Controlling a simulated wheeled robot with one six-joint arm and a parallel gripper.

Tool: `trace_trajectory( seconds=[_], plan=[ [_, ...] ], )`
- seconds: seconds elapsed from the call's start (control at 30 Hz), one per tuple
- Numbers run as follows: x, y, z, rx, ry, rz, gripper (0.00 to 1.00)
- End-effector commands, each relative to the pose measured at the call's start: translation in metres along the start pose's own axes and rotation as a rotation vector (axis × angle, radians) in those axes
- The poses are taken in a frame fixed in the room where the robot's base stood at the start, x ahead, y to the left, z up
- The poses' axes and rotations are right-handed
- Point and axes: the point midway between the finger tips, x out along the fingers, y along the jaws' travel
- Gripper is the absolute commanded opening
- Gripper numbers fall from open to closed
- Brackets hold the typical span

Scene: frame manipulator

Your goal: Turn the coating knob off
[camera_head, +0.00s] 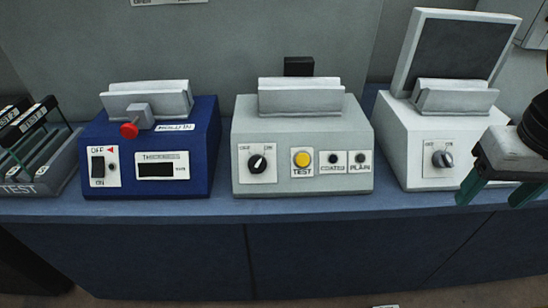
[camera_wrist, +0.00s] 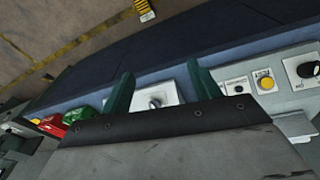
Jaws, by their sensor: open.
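Two machines on the counter have knobs. The middle grey machine (camera_head: 302,188) has a black knob (camera_head: 257,163) with its white mark toward the upper right, beside a yellow TEST button and COATED and PLAIN lamps. The right white machine (camera_head: 407,150) has a grey knob (camera_head: 442,158) on a white label; its exact setting is unclear. No readable label names a coating knob. My gripper (camera_head: 494,198) is open with green fingers, right of the grey knob in the head view. In the wrist view, the grey knob (camera_wrist: 155,103) shows between the fingers of my gripper (camera_wrist: 160,82), apart from them.
A blue thickness machine (camera_head: 150,190) with a red knob and a switch stands left. A rack (camera_head: 35,160) marked TEST is at the far left. A grey screen (camera_head: 450,50) rises behind the white machine. The counter's front strip (camera_head: 300,208) is clear.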

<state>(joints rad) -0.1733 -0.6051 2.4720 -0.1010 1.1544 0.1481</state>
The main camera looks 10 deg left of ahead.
Motion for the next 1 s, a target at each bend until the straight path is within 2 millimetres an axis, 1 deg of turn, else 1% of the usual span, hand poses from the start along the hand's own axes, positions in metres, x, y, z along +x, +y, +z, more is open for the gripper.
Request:
trace_trajectory(
  seconds=[0.03,0.07,0.1,0.17,0.2,0.27,0.3,0.37,0.4,0.47,0.5,0.6,0.7,0.77,0.87,1.0],
  plan=[
    [0.002,-0.017,-0.023,-0.046,0.004,0.022,0.62],
    [0.003,-0.028,-0.036,-0.065,0.015,0.035,0.62],
    [0.004,-0.044,-0.054,-0.091,0.031,0.053,0.62],
    [0.008,-0.073,-0.079,-0.133,0.061,0.074,0.62],
    [0.011,-0.096,-0.093,-0.161,0.083,0.086,0.62],
    [0.016,-0.133,-0.112,-0.207,0.119,0.098,0.62],
    [0.021,-0.161,-0.122,-0.237,0.144,0.103,0.62],
    [0.028,-0.203,-0.132,-0.282,0.182,0.103,0.62],
    [0.034,-0.231,-0.136,-0.311,0.205,0.102,0.62],
    [0.041,-0.271,-0.137,-0.35,0.238,0.095,0.62],
    [0.046,-0.294,-0.136,-0.373,0.256,0.089,0.62],
    [0.056,-0.342,-0.13,-0.419,0.294,0.074,0.62],
    [0.062,-0.371,-0.124,-0.446,0.317,0.061,0.62],
    [0.066,-0.38,-0.122,-0.454,0.323,0.057,0.62],
    [0.073,-0.385,-0.123,-0.458,0.327,0.054,0.62],
    [0.093,-0.384,-0.13,-0.456,0.325,0.055,0.62]
  ],
)
